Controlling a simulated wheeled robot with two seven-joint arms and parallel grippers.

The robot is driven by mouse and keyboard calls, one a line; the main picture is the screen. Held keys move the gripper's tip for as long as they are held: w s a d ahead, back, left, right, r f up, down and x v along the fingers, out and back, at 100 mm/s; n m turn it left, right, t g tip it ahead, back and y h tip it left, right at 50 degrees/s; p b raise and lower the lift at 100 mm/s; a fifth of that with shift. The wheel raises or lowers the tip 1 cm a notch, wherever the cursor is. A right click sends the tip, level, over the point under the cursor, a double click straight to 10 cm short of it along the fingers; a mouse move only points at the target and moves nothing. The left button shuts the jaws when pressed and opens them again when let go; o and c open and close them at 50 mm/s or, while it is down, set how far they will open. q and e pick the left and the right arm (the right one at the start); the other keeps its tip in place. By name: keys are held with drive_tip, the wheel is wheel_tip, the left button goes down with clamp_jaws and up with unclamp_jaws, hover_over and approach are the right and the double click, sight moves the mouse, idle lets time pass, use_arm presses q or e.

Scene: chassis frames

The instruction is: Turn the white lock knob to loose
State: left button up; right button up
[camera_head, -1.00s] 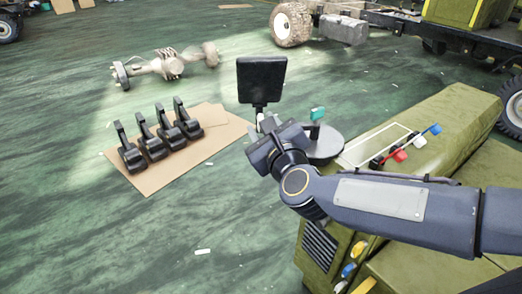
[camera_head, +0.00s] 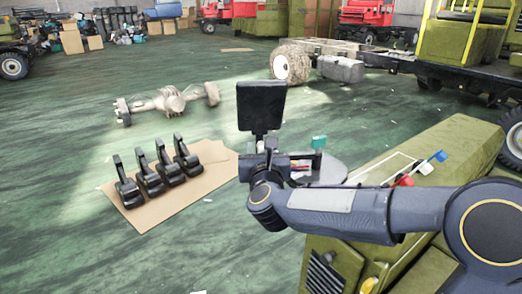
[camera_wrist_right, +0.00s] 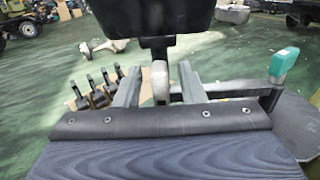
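The pale white knob (camera_wrist_right: 160,82) shows in the right wrist view, below the black screen-like panel (camera_wrist_right: 150,18) and its short stem. My right gripper (camera_wrist_right: 161,84) is open, with one finger on each side of the knob in that view. Gaps show between knob and fingers; I cannot tell how deep the knob sits between them. In the head view my right gripper (camera_head: 268,150) is just below the black panel (camera_head: 261,106) and hides the knob. My left gripper is not in view.
A teal-topped lever (camera_head: 319,142) stands close to the right of the gripper, by a grey round plate (camera_head: 325,170). Red and blue levers (camera_head: 438,157) rise from the green body (camera_head: 430,150). Several black pedals (camera_head: 160,175) stand on cardboard at left.

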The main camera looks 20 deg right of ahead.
clamp_jaws()
drive_tip(key=shift+n, duration=0.4)
drive_tip(key=shift+n+b, duration=0.55)
drive_tip(key=shift+n, duration=0.55)
drive_tip(key=n, duration=0.3)
drive_tip(key=shift+a+n, duration=0.1)
drive_tip(key=shift+n, duration=0.2)
drive_tip(key=n, duration=0.5)
drive_tip(key=shift+a+n, duration=0.1)
drive_tip(key=shift+n, duration=0.2)
drive_tip(key=n+p, duration=0.1)
drive_tip(key=n, duration=0.1)
drive_tip(key=n+p, duration=0.1)
drive_tip(key=n, duration=0.2)
drive_tip(key=shift+f+n, duration=0.2)
drive_tip(key=shift+n, duration=0.1)
